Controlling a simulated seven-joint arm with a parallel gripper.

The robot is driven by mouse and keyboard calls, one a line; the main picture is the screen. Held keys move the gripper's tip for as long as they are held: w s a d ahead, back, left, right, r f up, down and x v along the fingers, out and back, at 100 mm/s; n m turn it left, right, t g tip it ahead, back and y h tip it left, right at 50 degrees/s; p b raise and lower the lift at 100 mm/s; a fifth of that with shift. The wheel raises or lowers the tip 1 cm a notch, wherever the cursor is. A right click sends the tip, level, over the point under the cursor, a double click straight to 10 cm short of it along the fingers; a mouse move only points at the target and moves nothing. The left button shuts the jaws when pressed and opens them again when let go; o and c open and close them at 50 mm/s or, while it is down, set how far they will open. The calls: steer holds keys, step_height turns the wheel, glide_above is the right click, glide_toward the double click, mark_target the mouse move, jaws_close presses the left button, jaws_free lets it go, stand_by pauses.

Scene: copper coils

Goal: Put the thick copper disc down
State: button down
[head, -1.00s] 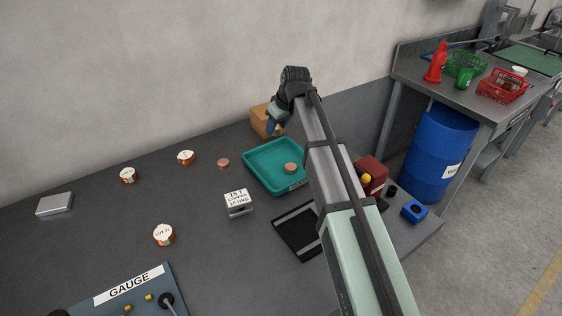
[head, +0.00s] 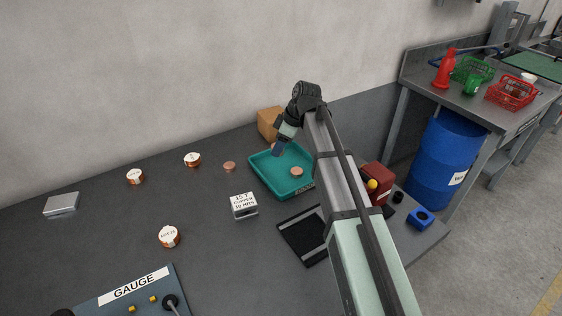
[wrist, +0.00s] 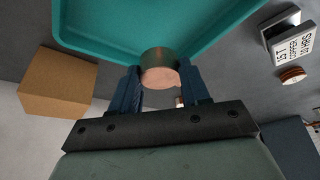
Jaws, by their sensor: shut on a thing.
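My gripper (wrist: 160,88) is shut on a thick copper disc (wrist: 158,68), held between its blue fingertips. In the wrist view the disc overlaps the near rim of the teal tray (wrist: 100,40). In the head view my gripper (head: 277,151) points down at the back left part of the teal tray (head: 263,181), and the held disc is mostly hidden there. I cannot tell whether the disc touches the tray. Another copper disc (head: 297,171) lies in the tray, and one more copper disc (head: 229,167) lies on the table left of it.
A cardboard box (head: 268,124) stands behind the tray. A label stand (head: 244,205) is at front left, a black mat (head: 300,240) in front. Several labelled coils (head: 169,236) and a gauge panel (head: 130,295) are farther left. A red block (head: 376,178) stands right of my arm.

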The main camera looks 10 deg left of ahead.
mark_target(275, 168)
steer(key=shift+f, duration=3.3)
steer(key=shift+f, duration=0.1)
steer(key=c, duration=0.5)
jaws_free()
steer(key=shift+c, duration=0.2)
steer(key=v, duration=1.2)
